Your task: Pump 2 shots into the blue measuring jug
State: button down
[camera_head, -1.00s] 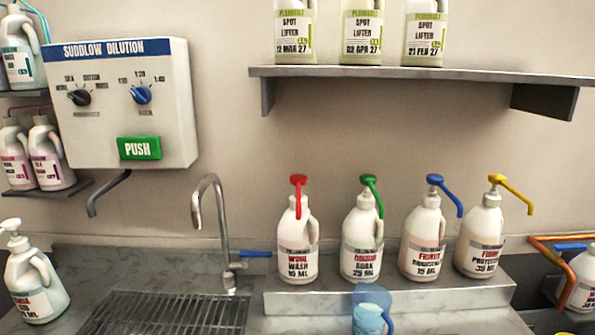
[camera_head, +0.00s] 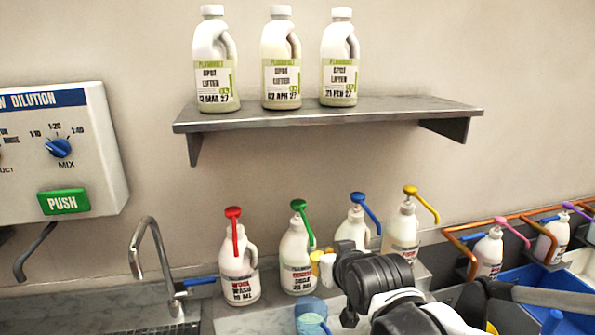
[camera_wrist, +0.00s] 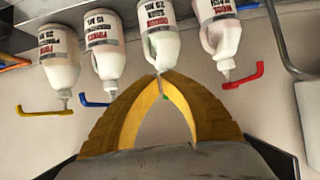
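The blue measuring jug (camera_head: 311,314) stands at the bottom of the head view, in front of the green-pump bottle (camera_head: 297,262); its lower part is cut off. Beside that bottle are the red-pump wash bottle (camera_head: 240,270), the blue-pump bottle (camera_head: 352,230) and the yellow-pump bottle (camera_head: 404,232). My gripper (camera_head: 322,263) is near the green-pump bottle, and my arm partly covers the blue-pump bottle. In the inverted wrist view, the yellow fingertips (camera_wrist: 160,76) meet in front of the green pump, mostly hiding it. Nothing is visibly held.
A wall shelf (camera_head: 330,113) holds three spot lifter bottles. A dilution unit (camera_head: 62,150) hangs at left above a sink tap (camera_head: 150,250). Copper-coloured rails (camera_head: 500,225), more pump bottles and blue bins (camera_head: 550,285) are at right.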

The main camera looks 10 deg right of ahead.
jog(key=w+r+t+p, duration=0.3)
jog(key=w+r+p, duration=0.5)
jog(key=w+r, duration=0.2)
jog(key=shift+r+t, duration=0.3)
jog(key=shift+r, duration=0.25)
jog(key=shift+w, duration=0.1)
send_over(302, 204)
jog(key=f, duration=0.2)
jog(key=shift+w+f+p, duration=0.3)
notch_tip(302, 204, down, 3)
jog(key=shift+s+r, duration=0.15)
jog(key=shift+f, duration=0.6)
jog(key=shift+s, duration=0.1)
jog(key=shift+f, duration=0.1)
